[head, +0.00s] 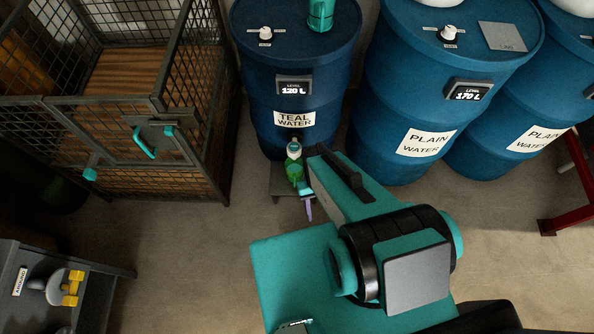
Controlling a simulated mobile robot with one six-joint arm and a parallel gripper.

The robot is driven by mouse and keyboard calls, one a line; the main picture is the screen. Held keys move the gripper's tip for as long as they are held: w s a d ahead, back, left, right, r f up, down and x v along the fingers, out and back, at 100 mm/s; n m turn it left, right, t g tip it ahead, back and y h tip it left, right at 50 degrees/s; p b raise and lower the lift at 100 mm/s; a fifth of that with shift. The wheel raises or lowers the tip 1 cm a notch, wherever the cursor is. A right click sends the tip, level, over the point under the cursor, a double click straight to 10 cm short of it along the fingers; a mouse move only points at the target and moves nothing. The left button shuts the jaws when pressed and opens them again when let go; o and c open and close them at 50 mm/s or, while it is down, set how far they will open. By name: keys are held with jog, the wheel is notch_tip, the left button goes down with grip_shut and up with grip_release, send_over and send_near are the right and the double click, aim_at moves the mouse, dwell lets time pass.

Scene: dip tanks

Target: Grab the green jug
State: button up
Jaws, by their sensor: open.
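The green jug (295,172) is small in the head view, below the white-topped tap of the blue barrel (265,100) labelled "TEAL WATER". It appears to be on or over a low grey stand (281,182). My gripper (306,192) is just right of the jug, at the end of my teal arm. It is open. One finger shows as a thin purple-tipped piece. The arm hides part of the gripper, and I cannot tell whether a finger touches the jug.
More blue barrels, one labelled "PLAIN WATER" (428,143), stand to the right. A teal container (320,14) sits on the teal water barrel. A mesh cage (165,125) stands left. A grey bench (105,268) is at lower left. A red frame (578,170) is at right. Floor (185,260) between is clear.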

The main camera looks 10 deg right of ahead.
dwell(0.3)
notch_tip(320, 180, down, 5)
jog(key=b, duration=0.5)
jog(key=shift+r, duration=0.1)
jog(key=shift+c, duration=0.2)
jog(key=c, duration=0.3)
jog(key=shift+s, duration=0.15)
jog(key=shift+c, duration=0.4)
